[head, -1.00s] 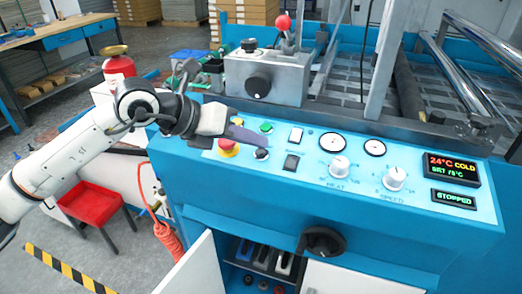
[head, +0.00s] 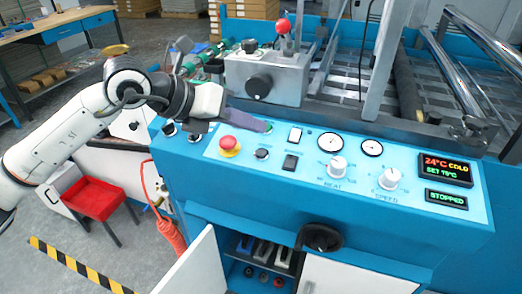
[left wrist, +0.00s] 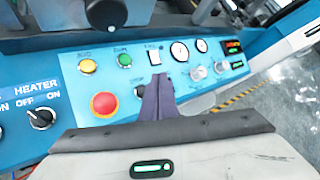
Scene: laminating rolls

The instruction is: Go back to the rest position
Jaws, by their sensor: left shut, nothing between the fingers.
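My left gripper (head: 268,127) comes in from the left over the blue machine's control panel (head: 330,185). Its dark purple fingers are shut and empty. In the head view the fingertips overlap the green button (head: 269,130); whether they touch the panel cannot be told, but they look raised above it. In the left wrist view the closed fingers (left wrist: 157,85) point up the panel, to the right of the red mushroom button (left wrist: 104,103). The green button shows uncovered there. My right gripper is not in view.
The display (head: 445,169) reads 24°C COLD and STOPPED. A metal block with a red-topped lever (head: 283,26) stands behind the fingers. A cabinet door (head: 195,265) hangs open below.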

